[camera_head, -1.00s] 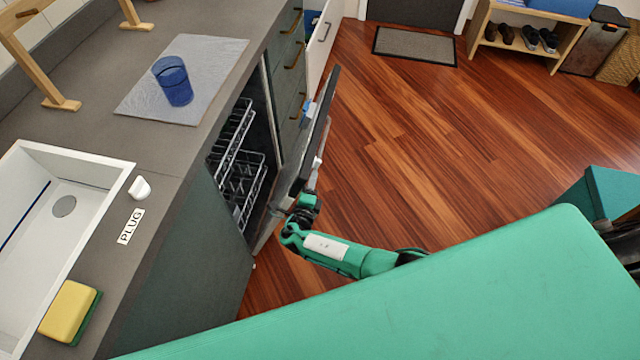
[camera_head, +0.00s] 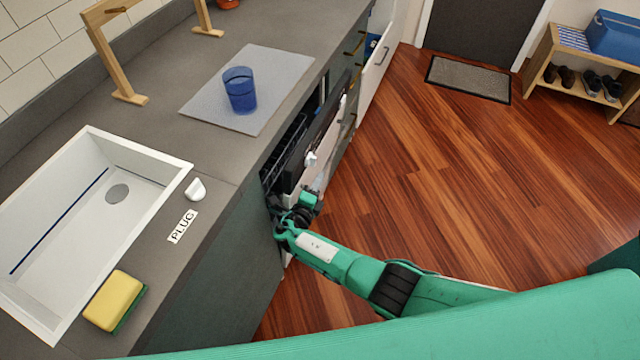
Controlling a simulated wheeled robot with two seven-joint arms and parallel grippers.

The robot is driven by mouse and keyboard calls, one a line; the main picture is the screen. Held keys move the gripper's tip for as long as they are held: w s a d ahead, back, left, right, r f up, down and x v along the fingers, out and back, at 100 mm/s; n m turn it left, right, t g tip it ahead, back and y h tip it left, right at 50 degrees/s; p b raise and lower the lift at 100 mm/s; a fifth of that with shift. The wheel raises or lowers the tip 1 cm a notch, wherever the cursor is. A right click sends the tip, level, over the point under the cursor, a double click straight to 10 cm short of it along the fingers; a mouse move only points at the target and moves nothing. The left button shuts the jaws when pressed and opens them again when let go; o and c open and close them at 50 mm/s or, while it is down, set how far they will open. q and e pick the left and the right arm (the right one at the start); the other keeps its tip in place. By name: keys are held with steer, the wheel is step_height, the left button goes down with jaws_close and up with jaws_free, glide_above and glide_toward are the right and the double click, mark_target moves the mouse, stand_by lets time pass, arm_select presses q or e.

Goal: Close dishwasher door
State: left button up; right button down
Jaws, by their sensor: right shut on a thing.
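The dishwasher door (camera_head: 322,142) is tilted up close to the cabinet front, with a narrow gap at the top. Through the gap part of the dark rack (camera_head: 284,150) inside shows. My right gripper (camera_head: 299,207) is at the near side edge of the door, low on it, and is shut on the door. Its fingertips are small and partly hidden by its own wrist. My left gripper is not in view.
The counter (camera_head: 165,95) runs along the left with a sink (camera_head: 60,290), a sponge (camera_head: 114,301) and a blue cup (camera_head: 240,90) on a grey mat (camera_head: 275,70). A drawer (camera_head: 378,65) stands open beyond the door. The wooden floor (camera_head: 450,170) at right is clear.

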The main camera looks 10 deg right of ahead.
steer(key=shift+w+r, duration=0.1)
steer(key=shift+r, duration=0.05)
steer(key=c, duration=1.5)
jaws_free()
steer(key=shift+c, duration=0.2)
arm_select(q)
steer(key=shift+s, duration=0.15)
arm_select(e)
steer(key=shift+o, duration=0.4)
arm_select(q)
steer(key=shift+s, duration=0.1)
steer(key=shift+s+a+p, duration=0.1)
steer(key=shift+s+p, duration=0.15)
steer(key=shift+p, duration=0.1)
arm_select(e)
steer(key=v, duration=1.4)
